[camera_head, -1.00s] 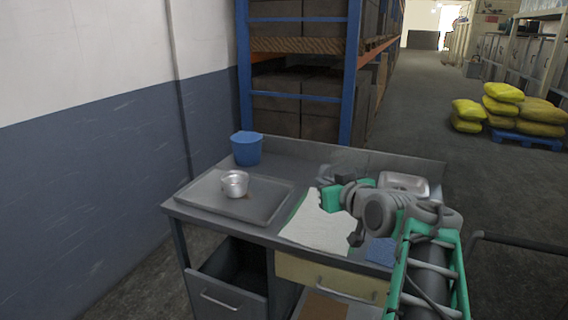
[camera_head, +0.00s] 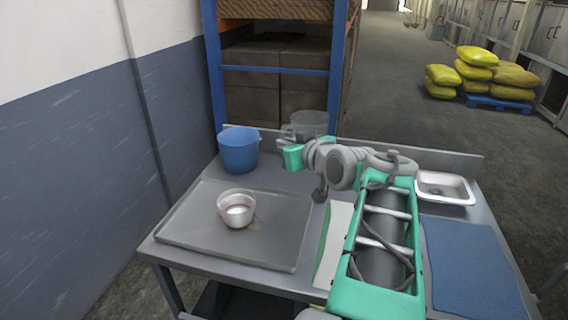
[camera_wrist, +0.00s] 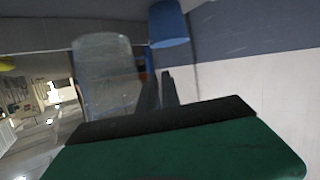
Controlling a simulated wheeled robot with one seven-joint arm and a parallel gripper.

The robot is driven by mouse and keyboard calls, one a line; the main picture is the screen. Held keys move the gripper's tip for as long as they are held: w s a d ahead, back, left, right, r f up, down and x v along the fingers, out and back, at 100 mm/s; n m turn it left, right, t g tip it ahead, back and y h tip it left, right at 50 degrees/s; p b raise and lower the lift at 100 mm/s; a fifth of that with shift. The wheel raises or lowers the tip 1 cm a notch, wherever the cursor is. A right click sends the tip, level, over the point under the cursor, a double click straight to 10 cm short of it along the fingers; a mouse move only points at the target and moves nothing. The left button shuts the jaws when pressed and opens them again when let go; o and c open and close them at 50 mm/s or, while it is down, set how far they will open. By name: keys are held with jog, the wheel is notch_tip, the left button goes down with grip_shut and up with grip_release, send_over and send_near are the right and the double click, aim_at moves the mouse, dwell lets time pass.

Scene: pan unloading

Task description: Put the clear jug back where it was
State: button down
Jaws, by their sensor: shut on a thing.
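The clear jug (camera_head: 309,123) is a see-through grey vessel near the back edge of the table, partly hidden behind my gripper. It also shows in the wrist view (camera_wrist: 106,72), just left of the dark fingers. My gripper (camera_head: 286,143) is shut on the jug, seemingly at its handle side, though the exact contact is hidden. The fingers also show in the wrist view (camera_wrist: 160,88). I cannot tell whether the jug's base touches the table.
A blue bucket (camera_head: 238,150) stands left of the jug. A small round pot (camera_head: 237,212) sits on a grey tray (camera_head: 186,240). A raised lip edges the table's back.

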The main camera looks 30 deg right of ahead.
jog(key=shift+w+d+f+p, duration=0.3)
jog(key=shift+w+d+f, duration=0.6)
jog(key=shift+w+f, duration=1.25)
jog(key=shift+w+d+f+p, duration=0.25)
jog(key=shift+w+d+f, duration=0.65)
jog(key=shift+w+f, duration=1.15)
jog(key=shift+w+d+f+p, duration=0.3)
jog(key=shift+w+d+f, duration=0.6)
jog(key=shift+w+f, duration=1.25)
jog(key=shift+s, duration=0.1)
jog(key=shift+f, duration=0.2)
jog(key=c, duration=1.6)
grip_release()
jog(key=shift+o, duration=0.2)
